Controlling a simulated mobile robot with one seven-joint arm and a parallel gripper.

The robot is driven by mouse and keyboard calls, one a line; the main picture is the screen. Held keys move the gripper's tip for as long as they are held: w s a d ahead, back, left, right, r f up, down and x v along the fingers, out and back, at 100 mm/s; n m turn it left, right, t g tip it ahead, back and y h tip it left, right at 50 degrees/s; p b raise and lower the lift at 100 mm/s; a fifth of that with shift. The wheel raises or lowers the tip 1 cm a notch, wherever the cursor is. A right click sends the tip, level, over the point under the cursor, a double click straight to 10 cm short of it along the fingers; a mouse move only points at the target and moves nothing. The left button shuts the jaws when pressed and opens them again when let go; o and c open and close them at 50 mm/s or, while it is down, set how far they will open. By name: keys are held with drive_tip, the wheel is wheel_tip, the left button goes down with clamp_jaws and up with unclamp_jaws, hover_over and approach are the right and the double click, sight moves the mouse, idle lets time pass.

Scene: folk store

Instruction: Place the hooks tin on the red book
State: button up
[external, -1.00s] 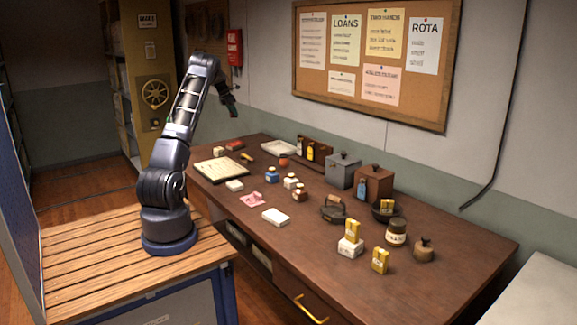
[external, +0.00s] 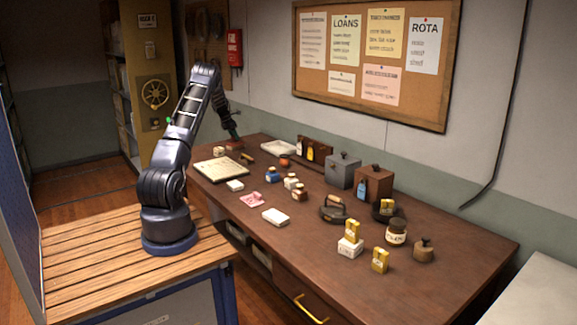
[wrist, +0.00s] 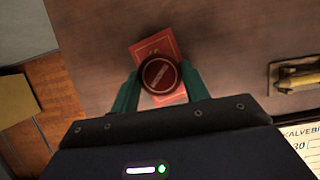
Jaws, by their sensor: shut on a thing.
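The hooks tin (wrist: 160,76) is round with a dark red lid and a pale label. In the wrist view it sits between the green fingers of my gripper (wrist: 160,84), which is shut on it. The red book (wrist: 154,46) shows directly beneath the tin, its corners sticking out around it. I cannot tell whether the tin touches the book or hangs just above it. In the external view my gripper (external: 236,138) is low at the far left end of the desk, over the book, and mostly hides the tin and book.
An open ledger (external: 221,171) lies close by, with a brass piece (wrist: 299,84) near it. A small pale block (external: 218,151) stands left of my gripper. The desk edge is near. Bottles, boxes and tins crowd the desk (external: 440,280) to the right.

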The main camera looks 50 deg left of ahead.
drive_tip(key=shift+f, duration=0.7)
drive_tip(key=shift+f, duration=0.15)
drive_tip(key=o, duration=1)
drive_tip(key=v, duration=1.2)
